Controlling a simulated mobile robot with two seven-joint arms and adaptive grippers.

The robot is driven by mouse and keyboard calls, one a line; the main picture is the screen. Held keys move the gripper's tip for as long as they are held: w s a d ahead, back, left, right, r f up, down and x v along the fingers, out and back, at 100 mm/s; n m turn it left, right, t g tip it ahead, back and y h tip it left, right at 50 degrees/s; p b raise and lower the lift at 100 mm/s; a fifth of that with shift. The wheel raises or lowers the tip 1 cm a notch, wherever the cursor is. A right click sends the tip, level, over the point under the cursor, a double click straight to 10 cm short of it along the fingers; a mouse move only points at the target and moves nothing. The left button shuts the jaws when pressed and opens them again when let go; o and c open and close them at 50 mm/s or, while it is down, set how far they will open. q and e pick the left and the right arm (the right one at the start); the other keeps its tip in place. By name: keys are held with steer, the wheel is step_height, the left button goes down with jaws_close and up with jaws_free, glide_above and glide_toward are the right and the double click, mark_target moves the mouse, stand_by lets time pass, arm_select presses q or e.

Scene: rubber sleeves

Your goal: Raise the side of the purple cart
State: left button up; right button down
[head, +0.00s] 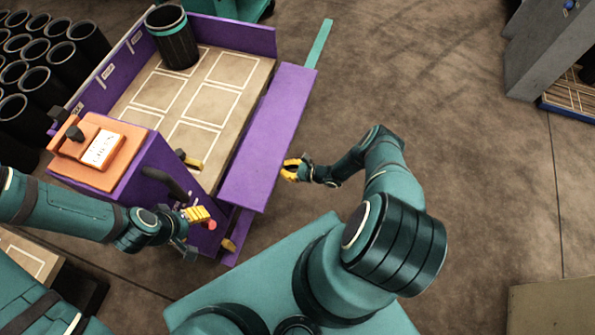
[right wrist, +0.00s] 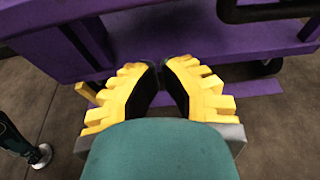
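The purple cart (head: 155,185) stands at the left. Its long right side panel (head: 262,150) is folded outward and down, away from the beige deck (head: 205,105). My right gripper (head: 286,169) is just right of that panel's outer edge, pointing toward it. In the right wrist view, its yellow fingers (right wrist: 160,70) have a narrow gap with nothing seen between them, and purple cart surface lies just beyond. My left gripper (head: 204,214) is at the cart's near end, close to a red knob (head: 209,225); its finger gap is not clear.
A black sleeve with a teal band (head: 175,45) stands on the deck's far end. An orange box with a label (head: 98,150) sits at the cart's near left. Several black sleeves (head: 40,60) stand left. Floor right of the cart is open. A grey structure (head: 550,45) stands far right.

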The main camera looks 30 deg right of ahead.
steer(key=shift+s+d+r, duration=0.1)
steer(key=shift+r, duration=1.95)
